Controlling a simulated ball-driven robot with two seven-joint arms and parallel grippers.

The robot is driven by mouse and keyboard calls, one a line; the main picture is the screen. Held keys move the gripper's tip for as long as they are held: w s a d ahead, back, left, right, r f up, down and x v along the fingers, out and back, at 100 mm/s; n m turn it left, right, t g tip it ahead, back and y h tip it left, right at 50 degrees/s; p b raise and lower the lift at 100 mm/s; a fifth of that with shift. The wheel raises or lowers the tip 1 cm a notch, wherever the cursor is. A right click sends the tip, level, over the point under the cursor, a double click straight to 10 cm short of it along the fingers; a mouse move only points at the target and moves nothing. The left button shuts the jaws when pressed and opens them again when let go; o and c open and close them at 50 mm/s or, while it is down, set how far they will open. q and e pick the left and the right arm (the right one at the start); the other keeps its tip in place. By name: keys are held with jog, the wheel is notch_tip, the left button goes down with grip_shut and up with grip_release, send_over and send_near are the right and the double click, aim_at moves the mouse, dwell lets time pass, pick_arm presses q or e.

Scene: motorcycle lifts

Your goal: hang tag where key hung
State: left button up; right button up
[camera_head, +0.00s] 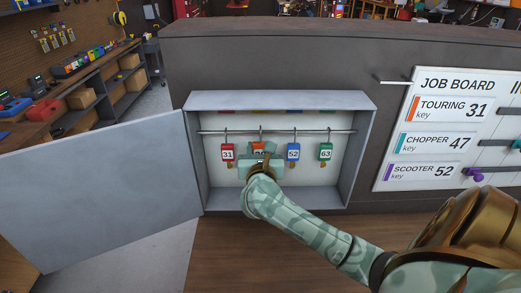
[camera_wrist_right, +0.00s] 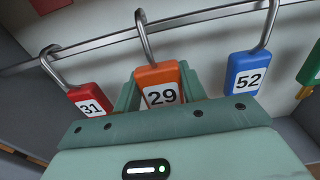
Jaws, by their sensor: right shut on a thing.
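An open grey key cabinet (camera_head: 357,150) has a thin metal rail (camera_head: 340,131) with numbered keys on hooks. In the head view these are red 31 (camera_head: 227,152), orange 29 (camera_head: 259,146), blue 52 (camera_head: 293,152) and green 63 (camera_head: 326,152). My right gripper (camera_head: 262,160) is inside the cabinet, shut on the orange 29 (camera_wrist_right: 161,86). In the right wrist view its hook (camera_wrist_right: 146,38) reaches the rail and appears to be over it. My gripper hides the lower part of the orange 29. My left gripper is not in view.
The cabinet door (camera_head: 95,190) stands open to the left. A job board (camera_head: 450,125) at the right lists Touring 31, Chopper 47 and Scooter 52, with pegs; a teal tag (camera_head: 516,144) and a purple tag (camera_head: 474,174) are on it. Red 31 and blue 52 flank my gripper closely.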

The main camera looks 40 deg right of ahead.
jog(key=o, duration=1)
jog(key=shift+b+v, duration=1.2)
jog(key=shift+v, duration=7)
